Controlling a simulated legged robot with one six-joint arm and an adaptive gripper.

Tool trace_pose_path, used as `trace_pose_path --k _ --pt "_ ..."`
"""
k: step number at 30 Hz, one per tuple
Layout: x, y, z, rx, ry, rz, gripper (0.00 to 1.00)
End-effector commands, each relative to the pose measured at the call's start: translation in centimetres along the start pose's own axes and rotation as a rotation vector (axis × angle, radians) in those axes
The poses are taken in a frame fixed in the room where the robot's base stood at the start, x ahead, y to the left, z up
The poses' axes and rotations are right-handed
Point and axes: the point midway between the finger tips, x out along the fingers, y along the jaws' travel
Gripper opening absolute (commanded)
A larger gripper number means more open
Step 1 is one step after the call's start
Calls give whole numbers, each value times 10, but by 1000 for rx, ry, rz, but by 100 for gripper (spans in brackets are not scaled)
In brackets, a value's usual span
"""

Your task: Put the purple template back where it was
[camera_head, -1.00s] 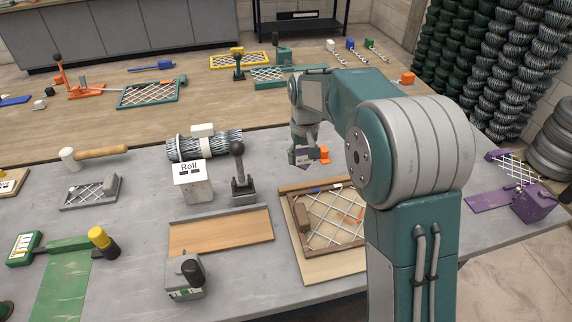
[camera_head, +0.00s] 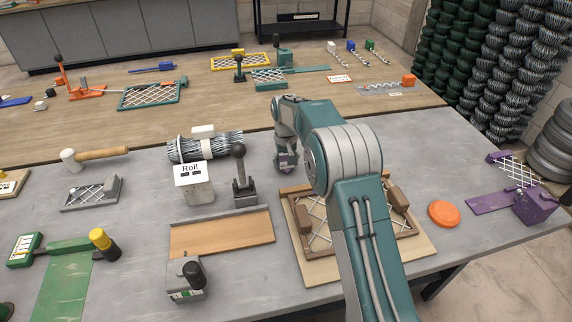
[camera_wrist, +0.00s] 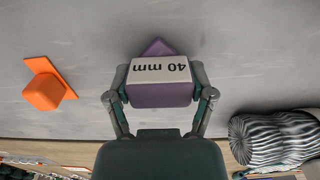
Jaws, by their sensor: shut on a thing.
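The purple template (camera_wrist: 160,94) is a small purple block with a white label reading "40 mm", upside down in the wrist view. A purple corner shows behind the label. My gripper (camera_wrist: 160,96) is shut on it, one finger on each side. In the head view my gripper (camera_head: 286,164) is over the grey table, right of the grey lever tool (camera_head: 241,185) and behind the framed mesh board (camera_head: 300,265). The template is small there and partly covered by the fingers. I cannot tell its exact height above the table.
An orange block (camera_wrist: 44,90) is on the grey table, left of my gripper in the wrist view. The wire roll (camera_wrist: 276,138) is at the right there. An orange disc (camera_head: 444,213) and a purple machine (camera_head: 535,205) stand at right in the head view. Bare grey table lies between.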

Motion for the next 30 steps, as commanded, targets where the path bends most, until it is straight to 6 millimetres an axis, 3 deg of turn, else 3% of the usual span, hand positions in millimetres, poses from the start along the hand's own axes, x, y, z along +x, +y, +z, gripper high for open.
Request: trace_pose_path --k 2,11,12,14,26,30 --pt "9 0 0 0 0 0 15" --pt "11 0 0 0 1 0 15" --pt "12 0 0 0 1 0 79" --pt "12 0 0 0 1 0 100" --pt "11 0 0 0 1 0 100" --pt "2 0 0 0 3 0 100"
